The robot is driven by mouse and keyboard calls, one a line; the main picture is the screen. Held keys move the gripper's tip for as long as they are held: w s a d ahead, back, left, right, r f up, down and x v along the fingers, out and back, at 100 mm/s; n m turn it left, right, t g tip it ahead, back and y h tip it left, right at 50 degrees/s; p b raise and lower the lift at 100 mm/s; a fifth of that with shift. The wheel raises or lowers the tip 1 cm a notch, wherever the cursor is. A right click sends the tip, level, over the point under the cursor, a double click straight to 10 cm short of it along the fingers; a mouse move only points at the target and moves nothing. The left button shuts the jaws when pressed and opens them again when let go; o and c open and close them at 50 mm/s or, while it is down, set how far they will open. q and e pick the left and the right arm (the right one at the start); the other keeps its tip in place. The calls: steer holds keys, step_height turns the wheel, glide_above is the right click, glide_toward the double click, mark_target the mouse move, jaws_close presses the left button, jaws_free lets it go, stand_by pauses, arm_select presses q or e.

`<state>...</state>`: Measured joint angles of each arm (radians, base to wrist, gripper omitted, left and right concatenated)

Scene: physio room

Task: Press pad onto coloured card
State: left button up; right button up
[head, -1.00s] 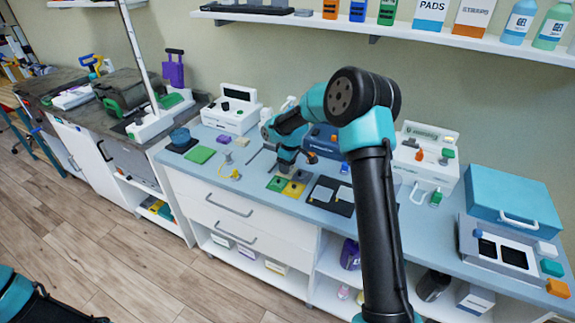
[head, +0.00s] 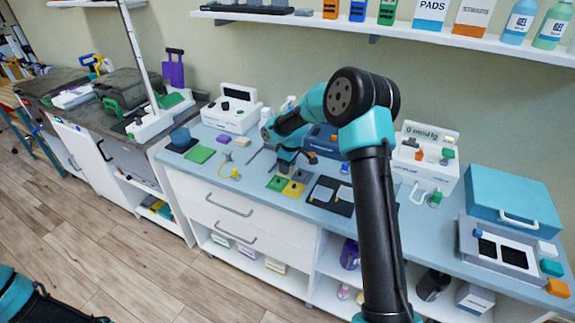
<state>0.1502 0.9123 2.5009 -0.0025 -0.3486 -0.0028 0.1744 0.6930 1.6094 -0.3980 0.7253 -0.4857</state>
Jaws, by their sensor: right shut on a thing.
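My right gripper (head: 286,168) is low over the blue-grey counter, just behind a group of small coloured cards. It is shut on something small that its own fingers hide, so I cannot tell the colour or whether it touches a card. A green card (head: 276,183) lies in front left of the gripper. A yellow card (head: 293,188) with a dark mark lies beside it. A greyish card (head: 301,176) lies behind the yellow one, partly hidden. A purple pad (head: 223,139) and a beige pad (head: 242,141) lie further left. My left gripper is out of view.
A blue case (head: 322,139) and a white gauge unit (head: 424,157) stand behind.

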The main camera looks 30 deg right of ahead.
steer(key=shift+f, duration=0.55)
stand_by(2.3)
steer(key=shift+r, duration=0.15)
stand_by(1.8)
steer(key=o, duration=0.9)
steer(key=shift+r, duration=3.55)
steer(key=shift+a, duration=0.1)
